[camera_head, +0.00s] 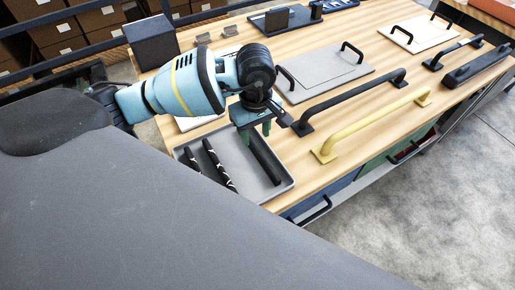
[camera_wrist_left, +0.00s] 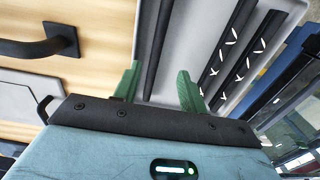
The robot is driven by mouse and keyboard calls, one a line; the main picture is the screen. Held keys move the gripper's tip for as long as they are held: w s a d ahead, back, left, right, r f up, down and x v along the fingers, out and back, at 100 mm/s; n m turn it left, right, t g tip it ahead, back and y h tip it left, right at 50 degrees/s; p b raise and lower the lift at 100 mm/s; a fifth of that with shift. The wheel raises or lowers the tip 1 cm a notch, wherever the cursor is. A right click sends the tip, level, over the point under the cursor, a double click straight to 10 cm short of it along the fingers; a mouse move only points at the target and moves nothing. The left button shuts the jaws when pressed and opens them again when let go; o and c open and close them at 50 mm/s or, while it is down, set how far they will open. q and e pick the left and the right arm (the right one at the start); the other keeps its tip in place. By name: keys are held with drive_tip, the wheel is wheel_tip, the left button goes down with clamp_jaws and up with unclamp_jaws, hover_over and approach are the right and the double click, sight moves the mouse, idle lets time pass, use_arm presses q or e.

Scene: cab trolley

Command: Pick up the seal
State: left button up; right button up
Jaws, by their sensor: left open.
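A grey tray (camera_head: 285,189) near the table's front left holds several long dark strips, and nothing marks which one is the seal. A plain black strip (camera_head: 265,160) lies along its right part. Two black strips with white marks (camera_head: 218,165) lie further left. My left gripper (camera_head: 256,134) is open above the tray, close over the far end of the plain strip. In the left wrist view, the plain strip (camera_wrist_left: 157,42) runs between the two green fingers of my left gripper (camera_wrist_left: 156,88), and no contact shows. The marked strips (camera_wrist_left: 232,60) lie to the right there. My right gripper is not in view.
A black handle (camera_head: 350,100) and a yellow handle (camera_head: 370,128) stand on the wooden table right of the tray. A grey plate with handles (camera_head: 325,75) lies behind them. A dark box (camera_head: 152,43) stands at the back left. Bare wood shows right of the tray.

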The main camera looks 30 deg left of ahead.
sight(257, 150)
use_arm(q)
drive_tip(key=shift+w+f, duration=0.2)
drive_tip(key=shift+f, duration=1.65)
drive_tip(key=shift+w+f, duration=0.15)
drive_tip(key=shift+f, duration=1.7)
drive_tip(key=shift+c, duration=0.4)
clamp_jaws()
